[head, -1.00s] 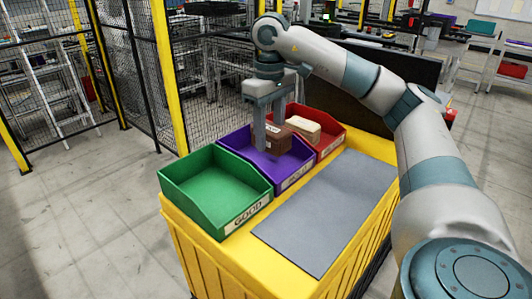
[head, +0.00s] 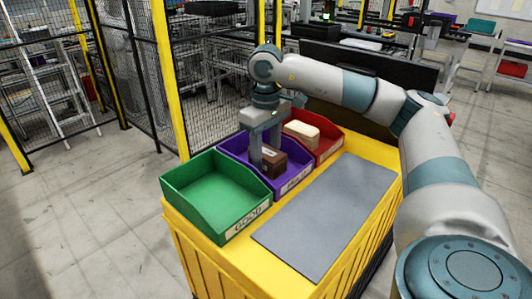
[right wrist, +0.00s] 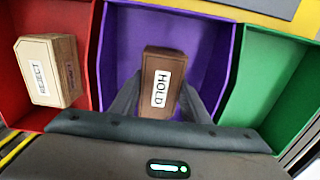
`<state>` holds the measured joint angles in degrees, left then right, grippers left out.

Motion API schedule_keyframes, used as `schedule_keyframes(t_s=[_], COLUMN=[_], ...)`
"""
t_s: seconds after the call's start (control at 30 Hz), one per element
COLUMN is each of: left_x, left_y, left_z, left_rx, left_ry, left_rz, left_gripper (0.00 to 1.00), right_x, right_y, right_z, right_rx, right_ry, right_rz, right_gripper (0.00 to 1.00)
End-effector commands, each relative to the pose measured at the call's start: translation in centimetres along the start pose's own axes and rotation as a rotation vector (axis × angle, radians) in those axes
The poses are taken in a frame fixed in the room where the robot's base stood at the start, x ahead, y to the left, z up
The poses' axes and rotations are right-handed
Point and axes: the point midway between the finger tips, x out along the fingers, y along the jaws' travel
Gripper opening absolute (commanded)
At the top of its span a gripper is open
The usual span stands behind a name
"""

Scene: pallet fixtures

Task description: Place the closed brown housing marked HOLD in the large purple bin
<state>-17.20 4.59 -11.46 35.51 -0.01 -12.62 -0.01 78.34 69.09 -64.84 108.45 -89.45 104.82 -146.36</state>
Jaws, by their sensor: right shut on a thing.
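The brown housing (right wrist: 158,95) carries a white HOLD label in the right wrist view; it also shows in the head view (head: 272,164). It looks closed. My right gripper (head: 264,155) points down, with its fingers on either side of the housing, shut on it. The housing is inside the outline of the purple bin (right wrist: 225,60), which also shows in the head view (head: 232,147). I cannot tell whether it touches the bin floor. My left gripper is not in view.
The green bin (head: 217,190), labelled GOOD, stands beside the purple bin. On the other side is the red bin (head: 329,144), holding a cream housing (right wrist: 42,80) marked REJECT. The bins stand on a yellow pallet box (head: 225,257) with a bare grey mat (head: 325,215).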

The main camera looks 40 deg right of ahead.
Motion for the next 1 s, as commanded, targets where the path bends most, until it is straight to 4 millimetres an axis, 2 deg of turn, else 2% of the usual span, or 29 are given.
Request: schedule_keyframes(t_s=[0.33,0.37,0.4,0.43,0.77,1.0], left_x=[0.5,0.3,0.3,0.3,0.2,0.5], left_y=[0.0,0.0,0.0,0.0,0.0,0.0], left_z=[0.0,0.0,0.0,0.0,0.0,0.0], left_rx=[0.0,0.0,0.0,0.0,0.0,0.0], left_ry=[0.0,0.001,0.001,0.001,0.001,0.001], left_rz=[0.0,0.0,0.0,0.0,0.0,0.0], left_gripper=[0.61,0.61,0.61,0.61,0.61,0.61], right_x=[0.4,0.3,0.2,0.2,0.1,-1.0], right_y=[0.0,0.0,0.0,0.0,0.0,0.0], right_z=[0.0,0.0,0.0,0.0,0.0,-0.1], right_rx=[0.0,0.0,0.0,0.0,0.0,0.001], right_ry=[0.001,0.001,0.001,0.001,0.001,0.004], right_rz=[0.0,0.0,0.0,0.0,0.0,-0.001], right_gripper=[0.15,0.49,0.59,0.61,0.61,0.61])
